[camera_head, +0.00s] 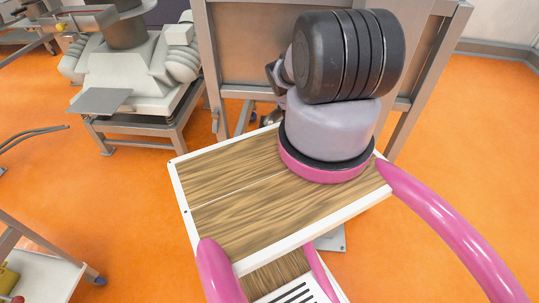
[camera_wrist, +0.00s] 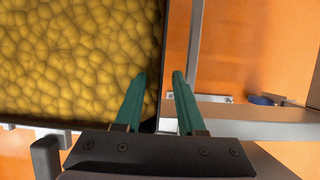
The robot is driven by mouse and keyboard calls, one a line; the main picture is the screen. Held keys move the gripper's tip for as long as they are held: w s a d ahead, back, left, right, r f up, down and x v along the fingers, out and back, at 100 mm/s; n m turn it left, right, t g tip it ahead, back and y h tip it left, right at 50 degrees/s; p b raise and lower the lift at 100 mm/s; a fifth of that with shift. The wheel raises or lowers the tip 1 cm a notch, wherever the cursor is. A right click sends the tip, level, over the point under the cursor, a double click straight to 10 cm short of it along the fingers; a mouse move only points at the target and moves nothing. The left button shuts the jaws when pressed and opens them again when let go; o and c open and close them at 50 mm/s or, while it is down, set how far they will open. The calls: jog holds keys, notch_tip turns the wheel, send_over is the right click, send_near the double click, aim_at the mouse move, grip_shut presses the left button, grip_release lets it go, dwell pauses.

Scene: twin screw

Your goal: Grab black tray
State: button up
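The black tray (camera_wrist: 162,40) fills the upper left of the wrist view. It holds a layer of yellow, lumpy contents (camera_wrist: 70,55). Its dark right wall runs up and down the picture. My gripper (camera_wrist: 160,75) has two green fingers, apart from each other. The left finger overlaps the yellow contents, and the right finger is just outside the wall. The wall's line passes between the fingers, with a gap visible on the right finger's side. I cannot tell how deep the fingertips are relative to the rim. Neither tray nor gripper can be made out in the head view.
A grey metal frame (camera_wrist: 255,112) lies right of and below the tray in the wrist view. In the head view, a metal stand with a panel (camera_head: 245,60) is behind my arm, and a pale machine (camera_head: 125,75) stands at left.

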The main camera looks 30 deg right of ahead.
grip_shut()
dwell(1.4)
